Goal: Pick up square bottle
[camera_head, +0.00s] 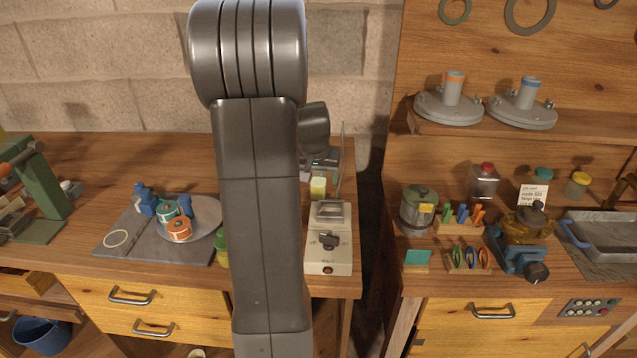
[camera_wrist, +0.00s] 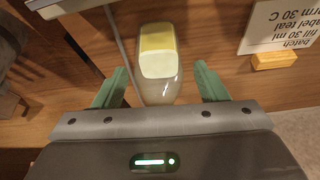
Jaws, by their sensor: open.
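A square bottle (camera_wrist: 158,62) with clear walls and pale yellow contents is in the middle of the wrist view. It shows between the two green fingers of my gripper (camera_wrist: 161,82), which are apart with a gap on each side of the bottle. In the head view, what looks like the same bottle (camera_head: 318,188) stands on the left bench, just below my gripper (camera_head: 319,165) and behind a beige switch box. My arm hides part of this bench. I cannot tell how far the fingers reach down beside the bottle.
The beige switch box (camera_head: 329,240) stands at the bench's front right. A thin upright rod (camera_head: 340,160) is close to the bottle. A card (camera_wrist: 280,28) in a yellow holder (camera_wrist: 274,60) shows at the wrist view's right. A red-capped jar (camera_head: 483,182) stands on the right bench.

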